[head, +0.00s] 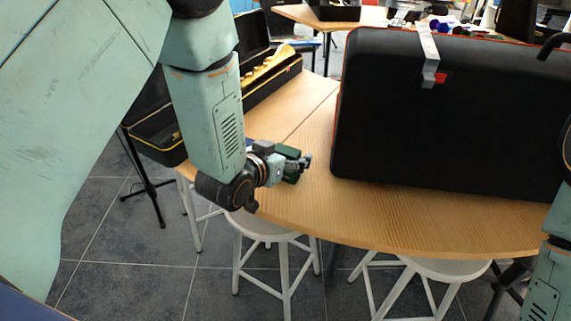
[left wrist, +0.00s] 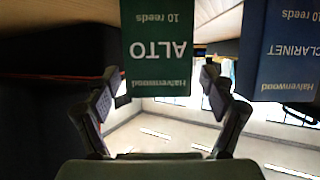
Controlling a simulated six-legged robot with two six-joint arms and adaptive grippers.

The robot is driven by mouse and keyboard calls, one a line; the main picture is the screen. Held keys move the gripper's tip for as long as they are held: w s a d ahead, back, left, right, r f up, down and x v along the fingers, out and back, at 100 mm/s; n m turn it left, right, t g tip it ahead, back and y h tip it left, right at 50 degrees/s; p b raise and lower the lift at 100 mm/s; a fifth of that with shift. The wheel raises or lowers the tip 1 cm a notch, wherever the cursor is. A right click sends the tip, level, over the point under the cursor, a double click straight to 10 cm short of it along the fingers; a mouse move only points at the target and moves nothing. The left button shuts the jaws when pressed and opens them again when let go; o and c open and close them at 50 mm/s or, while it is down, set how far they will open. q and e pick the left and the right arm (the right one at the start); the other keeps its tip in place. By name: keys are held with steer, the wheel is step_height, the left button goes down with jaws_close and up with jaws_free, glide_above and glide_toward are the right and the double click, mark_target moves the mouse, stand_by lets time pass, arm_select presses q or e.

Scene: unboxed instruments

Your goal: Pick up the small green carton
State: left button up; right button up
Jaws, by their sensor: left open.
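The small green carton (left wrist: 158,45) fills the upper middle of the left wrist view, its white lettering "ALTO", "10 reeds" upside down. In the head view, a dark green patch of it (head: 289,152) shows at the table's front edge, mostly hidden by my left gripper. My left gripper (left wrist: 160,80) is open, with one finger on each side of the carton's near end. I cannot tell whether the fingers touch it. In the head view the gripper (head: 300,163) reaches over the table edge from the left. My right gripper is out of view.
A blue "CLARINET" carton (left wrist: 280,50) stands close to the right of the green one in the left wrist view. A large black case (head: 450,110) stands on the wooden table (head: 400,215) at right. An open instrument case (head: 262,40) lies behind left. White stools (head: 262,224) stand below the edge.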

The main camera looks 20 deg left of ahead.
arm_select(q)
steer(key=shift+w+d, duration=0.1)
steer(key=shift+d, duration=0.05)
steer(key=c, duration=1)
steer(key=shift+c, duration=1.3)
